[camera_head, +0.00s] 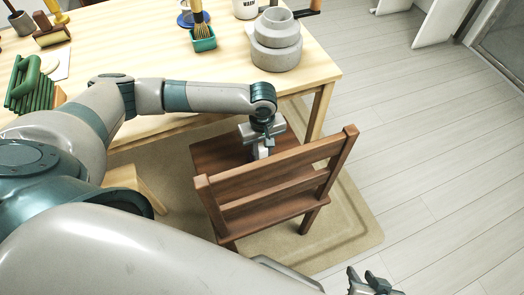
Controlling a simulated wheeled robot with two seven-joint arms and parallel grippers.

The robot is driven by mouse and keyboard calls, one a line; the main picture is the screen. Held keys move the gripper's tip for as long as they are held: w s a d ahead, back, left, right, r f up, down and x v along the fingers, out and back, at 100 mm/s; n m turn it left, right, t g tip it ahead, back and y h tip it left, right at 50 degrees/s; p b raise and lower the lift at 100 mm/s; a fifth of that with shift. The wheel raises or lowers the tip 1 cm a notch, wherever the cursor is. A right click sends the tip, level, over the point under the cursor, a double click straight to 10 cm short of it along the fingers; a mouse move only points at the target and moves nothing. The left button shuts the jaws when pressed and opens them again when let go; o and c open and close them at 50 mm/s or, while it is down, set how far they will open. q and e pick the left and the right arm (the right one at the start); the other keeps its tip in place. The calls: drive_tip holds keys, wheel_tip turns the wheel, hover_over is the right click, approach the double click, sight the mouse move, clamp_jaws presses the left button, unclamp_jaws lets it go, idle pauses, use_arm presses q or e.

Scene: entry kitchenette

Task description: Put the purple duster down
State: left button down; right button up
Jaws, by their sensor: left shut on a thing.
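My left gripper (262,152) reaches over the table's near edge and points down above the seat of the brown wooden chair (262,189). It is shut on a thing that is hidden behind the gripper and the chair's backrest. No purple part of the duster shows. I cannot tell whether the held thing touches the seat. My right gripper (368,282) is at the bottom edge, partly cut off, with its fingers apart and nothing seen between them.
The light wooden table (160,70) holds a grey stepped pot (277,42), a brush in a teal holder (203,38), a green slatted rack (30,88) and a white mug (245,8). The chair stands on a beige rug (345,225). The floor at right is clear.

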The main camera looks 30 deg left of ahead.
drive_tip(key=shift+s+r, duration=0.1)
drive_tip(key=shift+s, duration=0.05)
use_arm(q)
drive_tip(key=c, duration=1.4)
unclamp_jaws()
drive_tip(key=shift+f, duration=0.1)
use_arm(e)
drive_tip(key=shift+s, duration=0.1)
drive_tip(key=shift+f, duration=0.2)
use_arm(q)
drive_tip(key=shift+r, duration=0.45)
wheel_tip(320, 180, up, 10)
drive_tip(key=shift+r+p, duration=0.1)
drive_tip(key=shift+p, duration=1)
drive_tip(key=shift+r, duration=0.6)
use_arm(e)
drive_tip(key=d, duration=0.1)
drive_tip(key=s+d+g, duration=0.1)
drive_tip(key=d+h, duration=0.1)
drive_tip(key=shift+s+g, duration=0.3)
drive_tip(key=shift+g, duration=0.1)
